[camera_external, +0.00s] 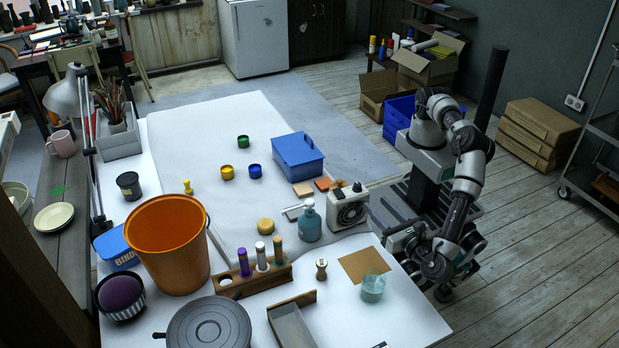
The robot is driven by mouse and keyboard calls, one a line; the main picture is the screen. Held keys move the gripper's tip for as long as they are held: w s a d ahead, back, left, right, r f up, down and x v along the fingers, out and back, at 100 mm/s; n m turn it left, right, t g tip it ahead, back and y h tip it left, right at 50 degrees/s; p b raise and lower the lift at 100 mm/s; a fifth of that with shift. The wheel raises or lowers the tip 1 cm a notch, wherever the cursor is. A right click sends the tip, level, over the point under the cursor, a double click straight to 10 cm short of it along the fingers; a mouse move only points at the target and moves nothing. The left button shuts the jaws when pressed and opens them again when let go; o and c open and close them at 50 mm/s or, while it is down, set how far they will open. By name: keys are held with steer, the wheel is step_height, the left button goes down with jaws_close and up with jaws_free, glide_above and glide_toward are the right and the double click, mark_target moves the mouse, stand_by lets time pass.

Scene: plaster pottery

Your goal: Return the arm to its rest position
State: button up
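My arm rises from its column on the right, bends at the elbow, and hangs down beside the right edge of the white table (400,318). My gripper (436,268) is low, at the arm's lower end near that edge, close to my dark base. The fingers are too small and dark to tell open from shut, and I see no object clearly held in them. The glass (373,288) stands upright on the table, left of my gripper and apart from it, near the front edge of a brown square sheet (364,264).
A beige box with a round grille (350,212) and a teal bottle (310,222) stand on the table, left of my arm. A blue crate (398,112) and cardboard boxes (428,66) are behind my arm. Stacked boxes (537,133) and a cart (597,165) are right. Wooden floor between is clear.

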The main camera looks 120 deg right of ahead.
stand_by(0.5)
steer(key=w+d+r+m+g+y, duration=0.1)
steer(key=d+r+y, duration=0.1)
steer(key=d, duration=0.1)
steer(key=w+d+r+m+g+y, duration=0.1)
steer(key=d+r+y, duration=0.1)
steer(key=d, duration=0.2)
steer(key=w+d+r+m+g+y, duration=0.1)
steer(key=d+r+m, duration=0.1)
steer(key=d, duration=0.1)
steer(key=shift+d+g+y, duration=0.4)
steer(key=s+d+r+m+t+y, duration=0.4)
steer(key=s+d+r+m+y, duration=0.2)
steer(key=s+d+m, duration=0.15)
steer(key=s+d+r+m+t+y, duration=0.4)
steer(key=s+d+r+m+y, duration=0.25)
steer(key=s+d, duration=0.2)
step_height(320, 180, up, 15)
steer(key=p, duration=1.5)
steer(key=shift+s+a+m+p, duration=0.15)
steer(key=shift+s+m+p, duration=0.2)
steer(key=shift+s, duration=0.1)
